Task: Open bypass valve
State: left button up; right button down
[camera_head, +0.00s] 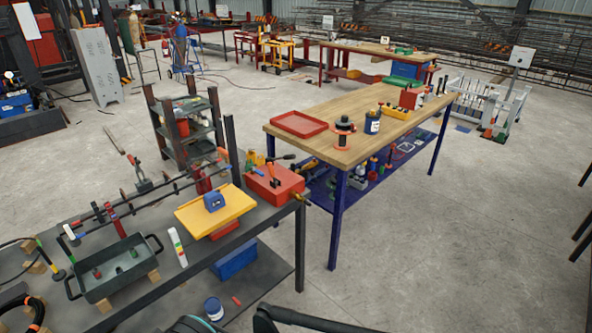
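I cannot pick out a bypass valve with certainty. A dark horizontal bar (150,197) runs above the near workbench at the left, with a red upright handle-like piece (113,222) beside it. Whether this piece belongs to a valve is too small to tell. A white and red upright piece (70,233) stands further left. Neither gripper shows its fingers. Dark parts at the bottom edge seem to be mine, but no fingertips are visible there.
The near dark workbench (190,285) holds a grey tray (118,272), a yellow tray (228,213) and a red toolbox (272,186). A wooden-topped table (350,152) with blue legs stands behind it at the right. The concrete floor at the right (470,240) is clear.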

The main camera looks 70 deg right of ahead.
aim_at(257, 171)
jog(key=l+z, duration=0.35)
jog(key=i+l+z, duration=0.15)
jog(key=l+z, duration=0.15)
jog(key=i+l+z, duration=0.15)
jog(key=l+z, duration=0.2)
jog(key=i+l, duration=0.25)
jog(key=l, duration=0.25)
jog(key=i+l+z, duration=0.15)
jog(key=i+l, duration=0.15)
jog(key=l, duration=0.2)
jog(key=i+l, duration=0.25)
jog(key=l, duration=0.2)
jog(key=i+j, duration=0.3)
jog(key=u, duration=0.05)
